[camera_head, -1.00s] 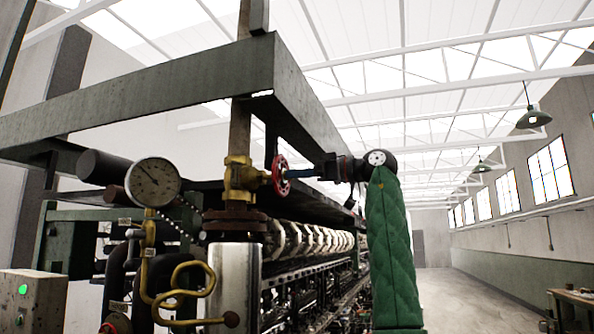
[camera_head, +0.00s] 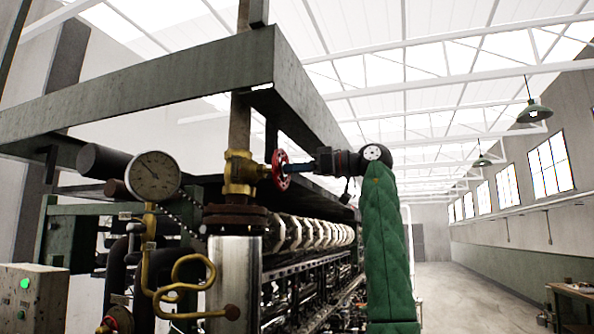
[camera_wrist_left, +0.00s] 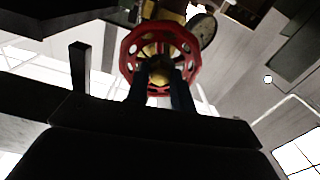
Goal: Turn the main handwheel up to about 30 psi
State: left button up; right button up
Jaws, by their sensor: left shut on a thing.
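The red handwheel (camera_head: 279,163) stands edge-on to the right of a brass valve (camera_head: 239,173) on a vertical pipe. My left gripper (camera_head: 290,167) reaches it from the right, its dark fingers shut at the wheel's middle. In the left wrist view the spoked red wheel (camera_wrist_left: 127,60) faces me, and the two fingertips of my gripper (camera_wrist_left: 161,80) meet its hub. My right gripper is not in view.
A curled yellow pipe (camera_head: 181,287) and a flanged steel cylinder (camera_head: 235,275) stand below. A control box (camera_head: 33,297) with a lit green button is at lower left. The aisle floor (camera_head: 460,290) on the right looks clear.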

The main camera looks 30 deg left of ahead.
pick_arm(q)
jog(key=shift+r+m, duration=0.1)
jog(key=shift+m, duration=0.5)
jog(key=o, duration=0.7)
jog(key=shift+o, duration=1.4)
jog(key=b+v, duration=0.3)
jog(key=v, duration=0.4)
jog(key=shift+d, duration=0.35)
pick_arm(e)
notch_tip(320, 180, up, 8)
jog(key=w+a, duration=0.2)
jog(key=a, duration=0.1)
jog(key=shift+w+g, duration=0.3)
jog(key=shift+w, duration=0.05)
pick_arm(q)
jog(key=shift+w, duration=0.2)
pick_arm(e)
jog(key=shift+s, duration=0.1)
